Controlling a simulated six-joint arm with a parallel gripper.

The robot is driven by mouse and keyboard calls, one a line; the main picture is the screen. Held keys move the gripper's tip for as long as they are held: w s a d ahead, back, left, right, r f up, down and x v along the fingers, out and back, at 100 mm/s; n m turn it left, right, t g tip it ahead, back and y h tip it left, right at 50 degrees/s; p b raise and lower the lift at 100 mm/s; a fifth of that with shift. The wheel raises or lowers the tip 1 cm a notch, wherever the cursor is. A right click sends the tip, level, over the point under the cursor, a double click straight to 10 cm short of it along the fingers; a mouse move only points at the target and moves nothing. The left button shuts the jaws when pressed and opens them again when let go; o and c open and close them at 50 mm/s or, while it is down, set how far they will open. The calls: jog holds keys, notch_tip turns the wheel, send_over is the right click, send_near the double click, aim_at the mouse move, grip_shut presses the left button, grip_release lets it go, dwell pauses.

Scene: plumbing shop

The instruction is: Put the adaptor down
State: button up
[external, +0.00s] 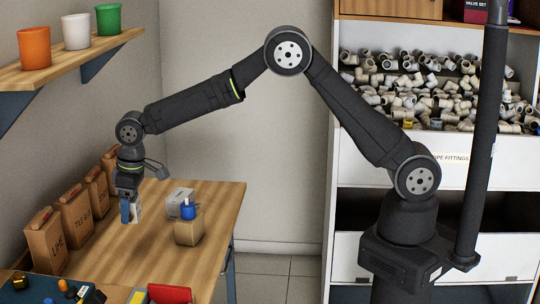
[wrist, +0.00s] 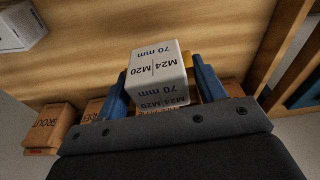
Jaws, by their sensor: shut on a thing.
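The adaptor (wrist: 155,66) shows in the wrist view as a white block with dark lettering, "M24 M20" and "70 mm". My gripper (wrist: 161,88) has its blue fingers on either side of it. A yellow bit shows behind the block by the right finger. In the external view my gripper (external: 130,210) points down over the left part of the wooden table (external: 145,250), and a pale edge of the adaptor (external: 138,210) shows beside the finger. I cannot tell whether the adaptor touches the table.
Several brown paper bags (external: 75,215) line the wall left of my gripper. To its right are a cardboard box (external: 189,232), a blue item (external: 188,210) and a grey-white box (external: 180,202). A wall shelf (external: 70,60) holds three pots. Bare tabletop lies around my gripper.

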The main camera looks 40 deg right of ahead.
jog(key=w+d+n, duration=0.3)
jog(key=w+d, duration=1.1)
jog(key=w, duration=0.3)
send_over(118, 226)
jog(key=shift+n, duration=0.3)
jog(key=f, duration=0.6)
jog(key=shift+s+d+f, duration=0.1)
jog(key=shift+d+f, duration=0.05)
jog(key=shift+d, duration=0.2)
jog(key=shift+f, duration=2)
jog(key=shift+f, duration=0.1)
jog(key=o, duration=1)
jog(key=r, duration=0.4)
jog(key=d+r, duration=0.1)
jog(key=r, duration=0.7)
jog(key=shift+s+d, duration=0.35)
